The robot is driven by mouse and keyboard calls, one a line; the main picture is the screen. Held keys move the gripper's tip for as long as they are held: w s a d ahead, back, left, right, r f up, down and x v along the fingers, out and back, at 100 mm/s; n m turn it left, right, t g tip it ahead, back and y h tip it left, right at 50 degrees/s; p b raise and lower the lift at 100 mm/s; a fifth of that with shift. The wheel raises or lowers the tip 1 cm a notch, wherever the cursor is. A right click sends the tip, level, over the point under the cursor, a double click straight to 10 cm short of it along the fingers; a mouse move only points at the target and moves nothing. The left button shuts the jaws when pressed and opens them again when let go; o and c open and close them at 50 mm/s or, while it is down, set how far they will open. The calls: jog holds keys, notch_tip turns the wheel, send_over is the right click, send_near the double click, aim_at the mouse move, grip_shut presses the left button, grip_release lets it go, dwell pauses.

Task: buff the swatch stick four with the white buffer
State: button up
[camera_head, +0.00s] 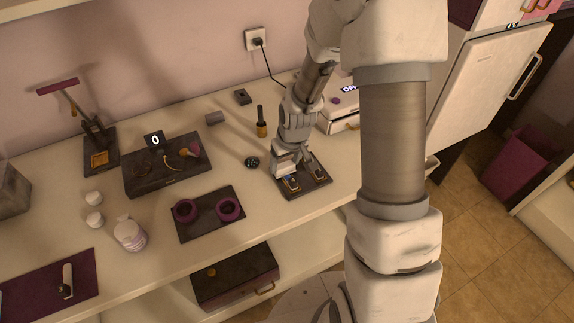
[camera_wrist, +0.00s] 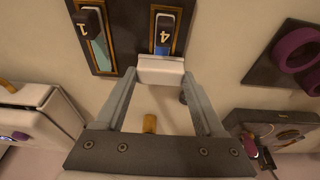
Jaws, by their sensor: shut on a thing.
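My gripper (camera_wrist: 160,100) is shut on the white buffer (camera_wrist: 160,70), a small white block held across between the fingertips. The board carries two swatch sticks in framed slots. Swatch stick four (camera_wrist: 164,34), dark blue with a white 4, lies just beyond the buffer in the wrist view. The buffer overlaps its near end; I cannot tell whether they touch. The other stick (camera_wrist: 94,34), marked 1, lies left of it in the wrist view.
Purple rings (camera_head: 229,208) lie on a dark mat left of the board. A dark round piece (camera_head: 252,162) and a yellow-and-black tool (camera_head: 262,128) stand behind. A white box (camera_head: 338,122) is at back right. A white bottle (camera_head: 130,235) stands at left.

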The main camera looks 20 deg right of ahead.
jog(key=shift+w+a+f, duration=0.1)
jog(key=shift+w+a, duration=0.05)
jog(key=shift+w, duration=0.8)
jog(key=shift+s+d+b, duration=0.2)
jog(key=shift+s, duration=0.8)
jog(key=shift+s+d+b, duration=0.15)
jog(key=shift+s, duration=0.85)
jog(key=shift+w+a, duration=0.2)
jog(key=shift+w, duration=0.85)
jog(key=shift+w+a, duration=0.15)
jog(key=shift+w, duration=0.85)
jog(key=shift+s+d+b, duration=0.2)
jog(key=shift+s, duration=0.85)
jog(key=shift+s+d+b, duration=0.15)
jog(key=shift+s+b, duration=0.05)
jog(key=shift+s, duration=0.85)
jog(key=shift+w+a+b, duration=0.2)
jog(key=shift+w, duration=0.85)
jog(key=shift+w+a+b, duration=0.15)
jog(key=shift+w+a, duration=0.05)
jog(key=shift+w, duration=0.85)
jog(key=shift+r+p, duration=1.9)
jog(key=shift+r, duration=0.65)
